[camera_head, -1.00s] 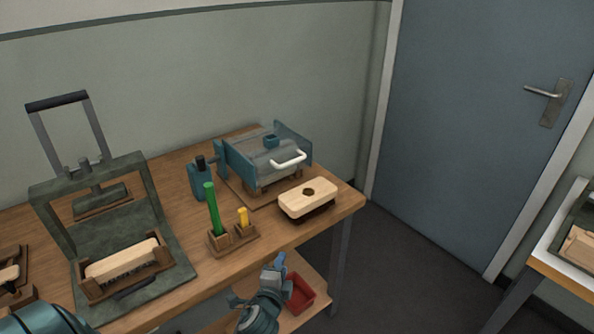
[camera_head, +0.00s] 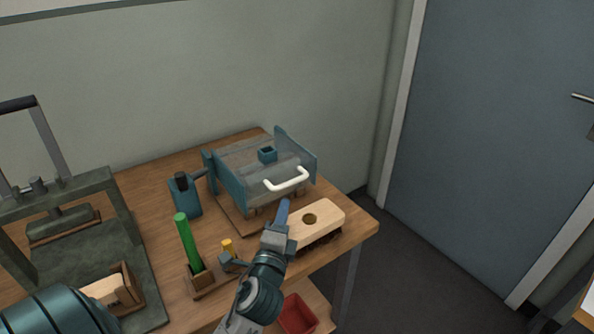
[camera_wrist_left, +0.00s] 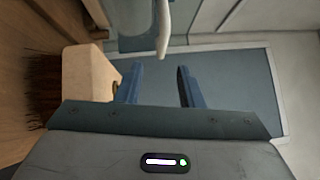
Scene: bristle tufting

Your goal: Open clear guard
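The clear guard (camera_head: 245,158) is a see-through cover between teal side plates, lying down over its fixture on the bench. Its white handle (camera_head: 287,180) is at the front. My left gripper (camera_head: 284,210) is just in front of and below the handle, beside a wooden brush block. In the left wrist view, my two blue fingers (camera_wrist_left: 158,75) are apart with nothing between them. The white handle (camera_wrist_left: 163,32) shows beyond the fingertips, roughly in line with the gap, and does not appear gripped. My right gripper is not in view.
The wooden brush block (camera_head: 328,219) with dark bristles sits close to my left gripper's right. A holder with a green stick (camera_head: 187,241) and a yellow piece (camera_head: 228,247) stands to the left. A press frame (camera_head: 100,200) is farther left. A red bin (camera_head: 297,314) is below.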

